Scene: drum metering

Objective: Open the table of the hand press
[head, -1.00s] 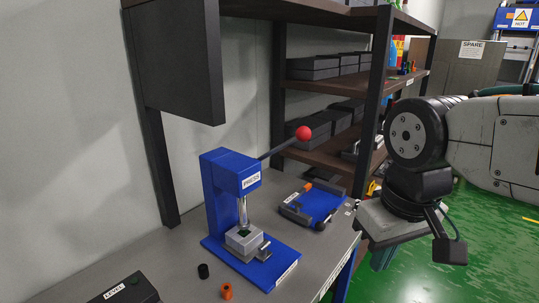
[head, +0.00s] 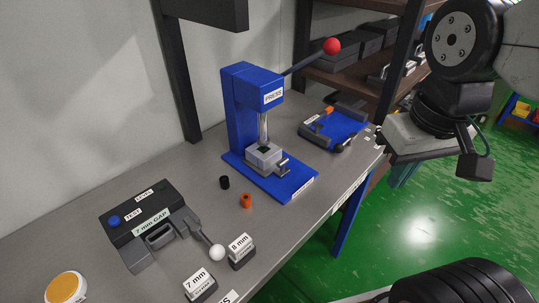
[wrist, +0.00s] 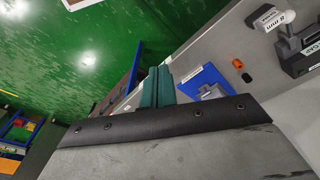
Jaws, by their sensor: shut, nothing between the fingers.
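The blue hand press (head: 238,115) stands upright on the grey bench in the head view. Its lever ends in a red knob (head: 332,46) and points up to the right. Under the ram is a light grey table block (head: 263,156) with a small metal handle (head: 282,167) at its front right; whether the table has shifted from its seat I cannot tell. My gripper (head: 404,174) is shut and empty, off the bench's right edge and apart from the press. Its teal fingers (wrist: 157,86) show in the wrist view, beside the blue press base (wrist: 203,83).
A blue fixture (head: 335,127) lies behind the press. A black gap gauge (head: 150,220), the 7 mm block (head: 200,285) and 8 mm block (head: 241,252) are at front left. An orange piece (head: 246,200) and black piece (head: 224,182) lie near the press. Shelves stand behind.

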